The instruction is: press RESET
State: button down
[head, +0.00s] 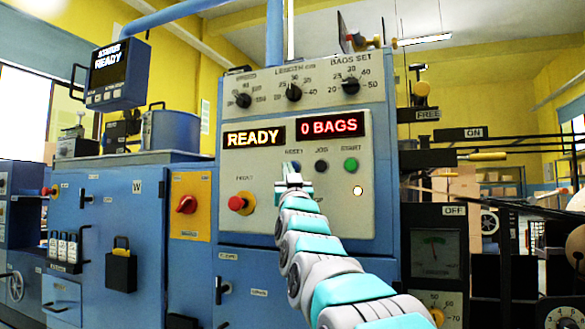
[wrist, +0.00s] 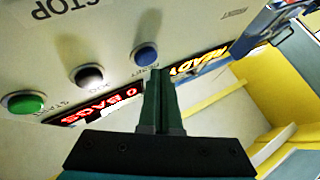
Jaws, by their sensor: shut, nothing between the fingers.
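The RESET button is the blue round one in the wrist view (wrist: 146,54), on the cream control panel (head: 334,215). In the head view only a bit of it shows behind my gripper tip, under the RESET label (head: 293,151). My gripper (head: 291,168) is shut and empty, pointing at the panel by this button. In the wrist view its fingertips (wrist: 159,72) lie close beside the blue button, over the edge of its label. I cannot tell whether they touch the panel. The displays read READY (head: 254,138) and 0 BAGS (head: 330,126).
The dark JOG button (head: 321,165) and green START button (head: 351,165) sit right of RESET. A red knob (head: 237,203) is at lower left on the panel. Several dials (head: 293,92) are above. A red switch on a yellow plate (head: 187,205) is further left.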

jog(key=shift+s, duration=0.1)
jog(key=s, duration=0.1)
jog(key=s+a, duration=0.1)
jog(key=s, duration=0.1)
jog(key=s+p, duration=0.1)
jog(key=shift+s+a, duration=0.3)
jog(key=shift+a, duration=0.05)
dwell(0.8)
